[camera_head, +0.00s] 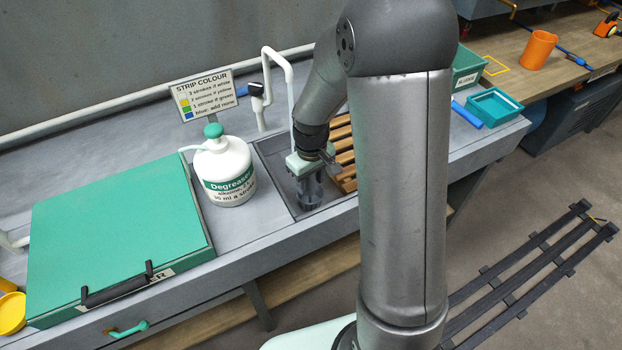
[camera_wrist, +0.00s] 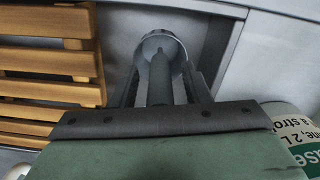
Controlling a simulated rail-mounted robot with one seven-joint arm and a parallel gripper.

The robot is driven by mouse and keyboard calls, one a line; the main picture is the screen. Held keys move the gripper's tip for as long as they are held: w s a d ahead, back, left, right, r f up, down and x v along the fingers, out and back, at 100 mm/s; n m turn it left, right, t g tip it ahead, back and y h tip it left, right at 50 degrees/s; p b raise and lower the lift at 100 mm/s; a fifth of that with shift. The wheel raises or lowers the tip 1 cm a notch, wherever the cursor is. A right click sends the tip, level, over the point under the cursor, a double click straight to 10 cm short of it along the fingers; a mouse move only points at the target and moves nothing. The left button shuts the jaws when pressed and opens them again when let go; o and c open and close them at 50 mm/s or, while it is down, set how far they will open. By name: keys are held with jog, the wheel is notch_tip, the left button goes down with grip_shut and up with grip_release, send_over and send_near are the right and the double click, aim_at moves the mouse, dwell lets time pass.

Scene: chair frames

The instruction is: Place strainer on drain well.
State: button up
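My gripper (camera_head: 308,193) points down into the grey sink basin (camera_head: 272,160), beside the wooden slatted rack. In the wrist view my gripper (camera_wrist: 160,72) has its two dark fingers on either side of a grey upright post. The post runs to a round, pale-rimmed metal piece (camera_wrist: 149,41), which looks like the strainer. Whether the fingers touch it is unclear. The drain well cannot be made out apart from this round piece; the gripper and post cover that spot.
A white degreaser bottle (camera_head: 227,168) stands left of the basin. A wooden slatted rack (camera_head: 345,157) is at its right, also in the wrist view (camera_wrist: 45,58). A white tap (camera_head: 283,56) rises behind. A green-lidded box (camera_head: 115,230) fills the left counter.

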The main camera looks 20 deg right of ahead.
notch_tip(320, 180, up, 12)
jog(key=shift+r, duration=0.1)
jog(key=s+m, duration=0.4)
jog(key=s, duration=1.6)
jog(key=shift+s+a+r, duration=0.2)
jog(key=shift+a+r, duration=0.1)
jog(key=shift+r, duration=0.05)
